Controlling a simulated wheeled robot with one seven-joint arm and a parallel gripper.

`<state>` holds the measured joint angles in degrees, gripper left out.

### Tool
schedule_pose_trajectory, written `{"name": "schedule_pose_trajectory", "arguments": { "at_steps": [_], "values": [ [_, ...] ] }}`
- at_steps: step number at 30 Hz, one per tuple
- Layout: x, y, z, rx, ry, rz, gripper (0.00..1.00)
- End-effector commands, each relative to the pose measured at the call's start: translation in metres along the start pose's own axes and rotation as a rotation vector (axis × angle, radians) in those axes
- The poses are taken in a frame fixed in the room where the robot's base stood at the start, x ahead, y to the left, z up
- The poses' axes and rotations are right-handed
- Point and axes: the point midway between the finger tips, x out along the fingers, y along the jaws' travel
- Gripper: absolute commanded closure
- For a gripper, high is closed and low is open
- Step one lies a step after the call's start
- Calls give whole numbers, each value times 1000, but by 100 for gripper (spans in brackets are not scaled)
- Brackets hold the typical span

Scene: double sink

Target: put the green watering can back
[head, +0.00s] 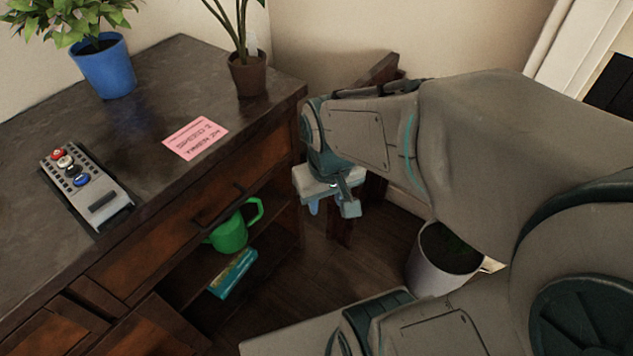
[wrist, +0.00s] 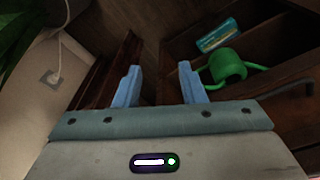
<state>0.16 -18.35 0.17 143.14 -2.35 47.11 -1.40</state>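The green watering can (head: 229,235) stands in the open shelf compartment under the dark countertop, its handle toward the right. It also shows in the wrist view (wrist: 226,66), to the right of my gripper's fingers. My gripper (head: 333,207) is in front of the cabinet's right end, to the right of the can and apart from it. In the wrist view my gripper (wrist: 160,88) has its two blue fingers spread, with nothing between them.
A teal box (head: 233,273) lies by the can in the compartment. On the counter (head: 150,75) are a blue pot (head: 104,70), a brown pot (head: 247,75), a pink note (head: 195,138) and a button panel (head: 85,185).

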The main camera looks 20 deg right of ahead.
Motion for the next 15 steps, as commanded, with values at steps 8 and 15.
{"name": "schedule_pose_trajectory", "arguments": {
  "at_steps": [8,15],
  "values": [
    [-32,-8,14,60,-36,-39,63],
    [-101,-2,2,85,-4,-36,63]
  ]
}}
